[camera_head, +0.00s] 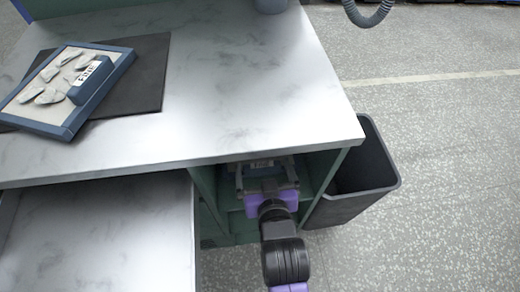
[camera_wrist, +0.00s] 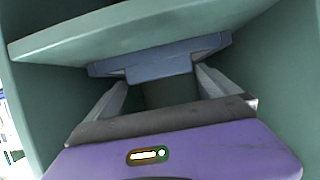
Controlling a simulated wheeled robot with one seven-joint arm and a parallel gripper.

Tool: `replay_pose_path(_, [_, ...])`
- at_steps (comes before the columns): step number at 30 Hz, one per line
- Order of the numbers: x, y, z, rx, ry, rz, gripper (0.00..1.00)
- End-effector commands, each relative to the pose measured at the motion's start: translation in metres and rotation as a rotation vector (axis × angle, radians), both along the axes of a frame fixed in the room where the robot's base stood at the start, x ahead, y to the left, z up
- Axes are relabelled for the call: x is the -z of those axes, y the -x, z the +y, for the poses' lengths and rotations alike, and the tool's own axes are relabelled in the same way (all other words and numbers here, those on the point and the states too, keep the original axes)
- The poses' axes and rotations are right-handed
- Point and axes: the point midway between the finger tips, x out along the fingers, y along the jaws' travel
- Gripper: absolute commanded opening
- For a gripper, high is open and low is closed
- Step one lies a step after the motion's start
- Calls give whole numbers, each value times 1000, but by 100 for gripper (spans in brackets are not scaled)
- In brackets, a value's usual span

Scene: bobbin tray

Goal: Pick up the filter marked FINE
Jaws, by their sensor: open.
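A dark blue block with a white label that seems to read FINE (camera_head: 97,88) lies on the right side of a blue-rimmed tray (camera_head: 62,131) on the tabletop. My gripper (camera_head: 266,174) is away from it, low inside the open shelf space under the tabletop. A blue-grey piece (camera_wrist: 160,64) is just ahead of my gripper, below a shelf board in the wrist view. My gripper's fingers (camera_wrist: 163,85) are open, one on each side of its lower middle part. A pale label on a thing in the shelf shows in the head view, too small to read.
Pale, irregular pieces (camera_head: 48,95) lie in the tray, on a dark mat (camera_head: 145,85). The marble tabletop (camera_head: 230,80) is mostly clear. Green shelf walls (camera_wrist: 285,80) close in around my gripper. A dark bin (camera_head: 355,205) stands right of the table.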

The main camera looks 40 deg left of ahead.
Motion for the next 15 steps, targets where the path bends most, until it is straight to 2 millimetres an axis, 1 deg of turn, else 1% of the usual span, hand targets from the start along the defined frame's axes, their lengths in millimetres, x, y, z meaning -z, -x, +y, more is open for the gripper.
replay_pose_path(1, [6,-4,7,0,-2,-1,100])
replay_pose_path(6, [11,-15,18,0,-1,-1,100])
replay_pose_path(14, [11,-16,19,1,-1,0,100])
replay_pose_path(15, [11,-16,19,1,-1,0,94])
